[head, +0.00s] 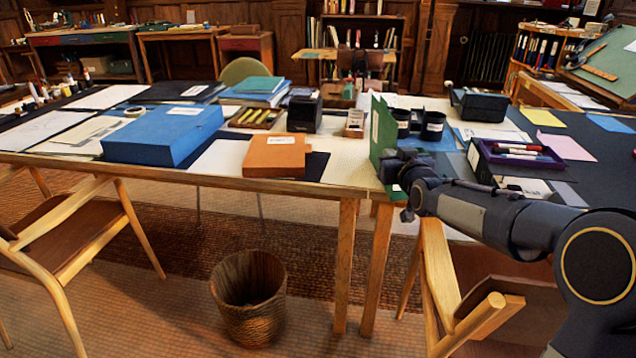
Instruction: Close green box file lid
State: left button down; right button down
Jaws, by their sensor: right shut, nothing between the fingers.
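The green box file (383,130) stands near the front edge of the table, with its green lid raised upright. Its body is mostly hidden behind my right arm. My right gripper (396,172) is at the lower right of the raised lid, close to the front of the box file. Its fingers are small and partly hidden, and it is shut with nothing in it. I cannot tell whether it touches the box file. My left gripper is not in view.
An orange box (276,156) and a blue box file (163,134) lie to the left. A purple tray (520,154) with pens is to the right. A chair (460,290) and a wicker basket (249,297) stand in front.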

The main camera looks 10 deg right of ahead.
jog(key=shift+d+r, duration=0.1)
jog(key=shift+d, duration=0.25)
jog(key=shift+w+d+b, duration=0.1)
jog(key=shift+d+b, duration=0.5)
jog(key=shift+d, duration=0.35)
jog(key=shift+r, duration=0.1)
dwell(0.4)
jog(key=s+r+p, duration=0.1)
jog(key=s+r, duration=0.4)
dwell(0.5)
jog(key=shift+d, duration=0.15)
